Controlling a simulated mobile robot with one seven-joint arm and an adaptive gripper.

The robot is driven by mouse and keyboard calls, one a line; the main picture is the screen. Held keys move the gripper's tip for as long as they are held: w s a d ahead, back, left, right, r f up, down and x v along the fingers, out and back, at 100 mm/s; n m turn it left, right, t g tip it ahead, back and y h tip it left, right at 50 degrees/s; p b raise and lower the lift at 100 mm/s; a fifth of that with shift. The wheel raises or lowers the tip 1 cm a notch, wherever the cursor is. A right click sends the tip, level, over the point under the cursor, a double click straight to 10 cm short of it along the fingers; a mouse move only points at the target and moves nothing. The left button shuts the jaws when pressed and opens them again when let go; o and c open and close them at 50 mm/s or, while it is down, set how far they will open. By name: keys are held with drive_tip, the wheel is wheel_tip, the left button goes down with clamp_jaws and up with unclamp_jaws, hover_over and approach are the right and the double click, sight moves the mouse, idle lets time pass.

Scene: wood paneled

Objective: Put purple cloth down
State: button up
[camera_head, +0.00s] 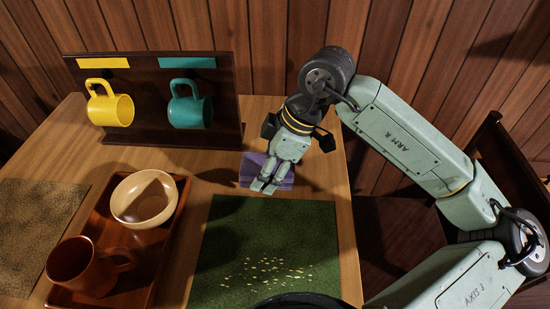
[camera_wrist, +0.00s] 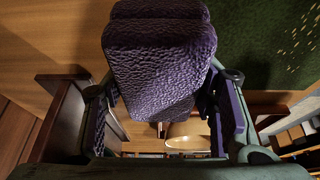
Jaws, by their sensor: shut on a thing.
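The purple cloth (camera_head: 249,166) is a small folded pad at the back of the table, just beyond the green mat. My gripper (camera_head: 264,186) points down at it and is shut on it, hiding part of it in the head view. In the wrist view the textured purple cloth (camera_wrist: 160,55) fills the upper middle, between the fingers of my gripper (camera_wrist: 165,112). I cannot tell whether the cloth touches the tabletop.
A dark rack (camera_head: 140,142) with a yellow mug (camera_head: 110,109) and a teal mug (camera_head: 189,111) stands back left. The green mat (camera_head: 270,230) has yellow crumbs (camera_head: 266,269) on it. A brown tray (camera_head: 152,250) holds a cream bowl (camera_head: 144,208) and a brown mug (camera_head: 82,265).

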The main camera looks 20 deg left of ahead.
drive_tip(key=w, duration=0.2)
drive_tip(key=w+p, duration=0.1)
drive_tip(key=w, duration=0.1)
drive_tip(key=shift+w+d+f, duration=0.15)
drive_tip(key=shift+w+d, duration=0.05)
drive_tip(key=shift+w, duration=0.05)
wheel_tip(320, 180, down, 4)
drive_tip(key=shift+r+p, duration=0.2)
drive_tip(key=shift+p, duration=0.2)
drive_tip(key=shift+f, duration=0.1)
drive_tip(key=shift+s+f+b, duration=0.1)
drive_tip(key=shift+f+b, duration=0.5)
drive_tip(key=shift+b, duration=0.25)
drive_tip(key=shift+c, duration=0.4)
drive_tip(key=o, duration=1.2)
drive_tip(key=shift+f, duration=0.1)
drive_tip(key=shift+c, duration=0.2)
drive_tip(key=shift+o, duration=0.2)
